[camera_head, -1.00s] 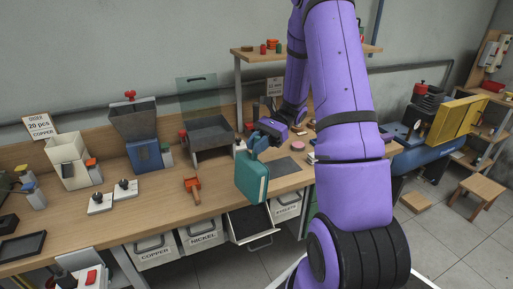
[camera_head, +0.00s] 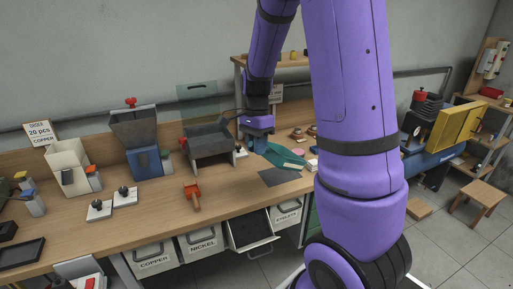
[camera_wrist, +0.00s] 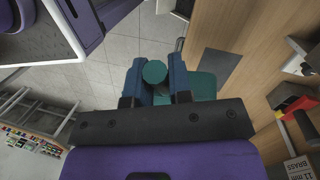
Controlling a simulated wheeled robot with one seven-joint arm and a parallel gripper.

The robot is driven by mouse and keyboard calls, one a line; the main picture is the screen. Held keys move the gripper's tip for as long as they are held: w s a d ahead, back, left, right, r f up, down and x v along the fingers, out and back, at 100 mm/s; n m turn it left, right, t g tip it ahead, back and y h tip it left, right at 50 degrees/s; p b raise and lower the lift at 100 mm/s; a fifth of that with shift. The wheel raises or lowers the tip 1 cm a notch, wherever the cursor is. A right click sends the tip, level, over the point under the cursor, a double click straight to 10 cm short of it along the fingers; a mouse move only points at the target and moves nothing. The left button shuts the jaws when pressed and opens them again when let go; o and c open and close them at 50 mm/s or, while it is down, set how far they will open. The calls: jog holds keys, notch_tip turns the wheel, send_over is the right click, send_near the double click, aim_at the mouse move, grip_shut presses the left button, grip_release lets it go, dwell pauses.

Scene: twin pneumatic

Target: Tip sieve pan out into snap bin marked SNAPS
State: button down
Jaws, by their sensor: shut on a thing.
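The teal sieve pan (camera_head: 284,156) is in my gripper (camera_head: 258,138), held by its handle. In the head view it appears close to level, in front of the bench top, with its inside hard to make out. In the wrist view the blue fingers of my gripper (camera_wrist: 155,85) close on the round green handle (camera_wrist: 154,72), and part of the pan (camera_wrist: 203,86) shows beyond them. A pulled-out bin (camera_head: 270,237) stands below the bench edge between the NICKEL and EYELETS bins. Its label is not readable, so I cannot confirm SNAPS. Its visible inside is dark.
Closed bins marked COPPER (camera_head: 153,260) and NICKEL (camera_head: 203,243) are left of the open one. A dark mat (camera_head: 279,177) lies on the bench (camera_head: 232,190).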

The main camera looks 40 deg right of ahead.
jog(key=h, duration=0.3)
jog(key=r+h, duration=0.1)
jog(key=h, duration=0.2)
jog(key=shift+g, duration=0.3)
